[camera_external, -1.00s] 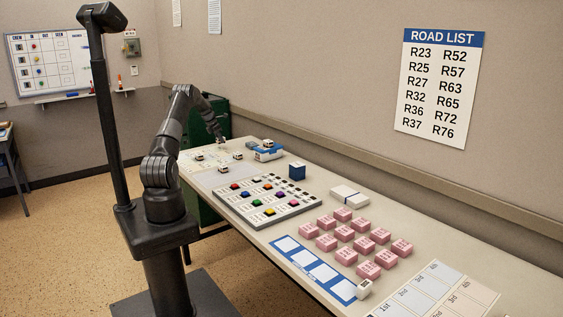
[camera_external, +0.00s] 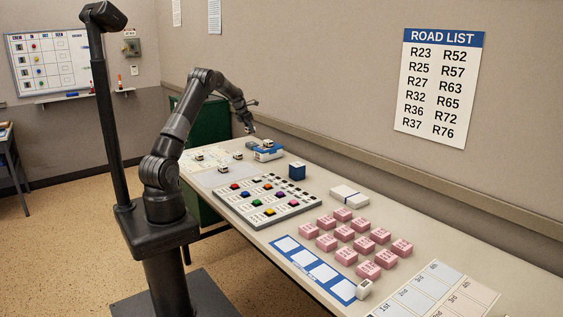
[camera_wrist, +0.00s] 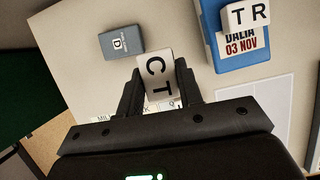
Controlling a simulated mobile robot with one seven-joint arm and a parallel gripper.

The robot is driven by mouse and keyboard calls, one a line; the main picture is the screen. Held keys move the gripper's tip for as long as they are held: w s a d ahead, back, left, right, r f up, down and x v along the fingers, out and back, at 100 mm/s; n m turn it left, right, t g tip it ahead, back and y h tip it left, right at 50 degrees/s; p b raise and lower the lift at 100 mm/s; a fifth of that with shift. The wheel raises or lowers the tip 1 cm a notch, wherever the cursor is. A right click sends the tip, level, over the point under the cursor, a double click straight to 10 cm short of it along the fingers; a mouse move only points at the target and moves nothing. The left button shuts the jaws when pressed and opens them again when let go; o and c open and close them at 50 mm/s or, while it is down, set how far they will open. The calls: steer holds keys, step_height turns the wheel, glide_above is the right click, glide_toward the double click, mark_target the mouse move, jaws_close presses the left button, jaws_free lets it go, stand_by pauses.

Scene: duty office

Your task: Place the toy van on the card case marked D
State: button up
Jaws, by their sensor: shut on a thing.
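The toy van (camera_wrist: 157,74), white-topped and lettered CT, sits between the two fingers of my gripper (camera_wrist: 160,88) in the wrist view. The fingers are shut on its sides. In the external view my gripper (camera_external: 250,129) is raised above the far end of the table, and the van there is too small to make out clearly. The card case marked D (camera_wrist: 136,47) is a small grey-blue box lying on the table, just above and left of the held van in the wrist view. I cannot pick it out surely in the external view.
A blue holder reading DALIA 03 NOV (camera_wrist: 240,62) carries another white van, lettered TR (camera_wrist: 246,13), to the right. More small vans (camera_external: 238,156) stand nearby. A button panel (camera_external: 292,207), dark blue box (camera_external: 297,171) and pink blocks (camera_external: 343,233) lie nearer.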

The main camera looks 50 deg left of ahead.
steer(key=w+d+r, duration=0.1)
steer(key=w+d, duration=0.5)
steer(key=d, duration=0.1)
glide_above(256, 144)
steer(key=s, duration=0.2)
steer(key=f, duration=0.6)
steer(key=shift+w+d+f, duration=0.15)
steer(key=shift+d+f, duration=0.05)
steer(key=shift+f, duration=2.05)
steer(key=shift+f, duration=0.15)
steer(key=o, duration=1)
steer(key=shift+c, duration=0.2)
